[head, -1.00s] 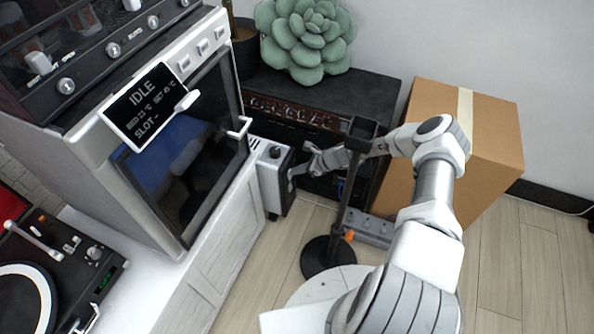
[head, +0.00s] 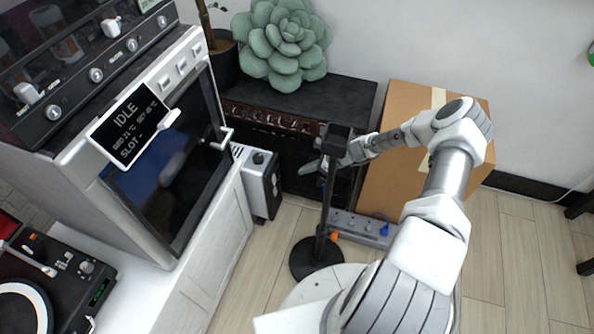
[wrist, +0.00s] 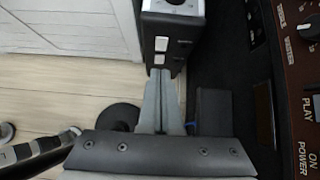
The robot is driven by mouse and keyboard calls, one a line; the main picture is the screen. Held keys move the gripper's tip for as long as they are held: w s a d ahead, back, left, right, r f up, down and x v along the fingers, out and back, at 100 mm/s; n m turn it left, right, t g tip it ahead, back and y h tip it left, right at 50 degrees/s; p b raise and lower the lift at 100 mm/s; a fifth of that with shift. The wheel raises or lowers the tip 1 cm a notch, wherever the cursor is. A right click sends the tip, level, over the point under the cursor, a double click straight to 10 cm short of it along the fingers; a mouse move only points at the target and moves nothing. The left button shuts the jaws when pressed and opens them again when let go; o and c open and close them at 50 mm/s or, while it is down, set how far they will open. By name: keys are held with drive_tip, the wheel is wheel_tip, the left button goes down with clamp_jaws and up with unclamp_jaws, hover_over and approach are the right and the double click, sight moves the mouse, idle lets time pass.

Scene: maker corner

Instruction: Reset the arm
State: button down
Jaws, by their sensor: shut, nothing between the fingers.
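My gripper (head: 312,166) is at the end of my white and grey arm, behind the black stand (head: 327,200) in the head view and in front of the dark amplifier. In the wrist view my gripper (wrist: 162,80) has its two grey fingers together, with nothing between them. The fingertips appear near the lower end of a small grey and black box with white switches (wrist: 165,45). I cannot tell whether they touch it. In the head view this box (head: 262,182) stands on the floor to the left of my gripper.
The amplifier (head: 350,95) carries a green succulent cushion (head: 284,45). A cardboard box (head: 392,110) stands right of it. A power strip (head: 362,228) lies on the floor. A printer-like machine showing IDLE (head: 165,190) is at left.

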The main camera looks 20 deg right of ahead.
drive_tip(key=shift+s+d+r, duration=0.2)
drive_tip(key=shift+d+r, duration=0.15)
drive_tip(key=shift+r, duration=0.15)
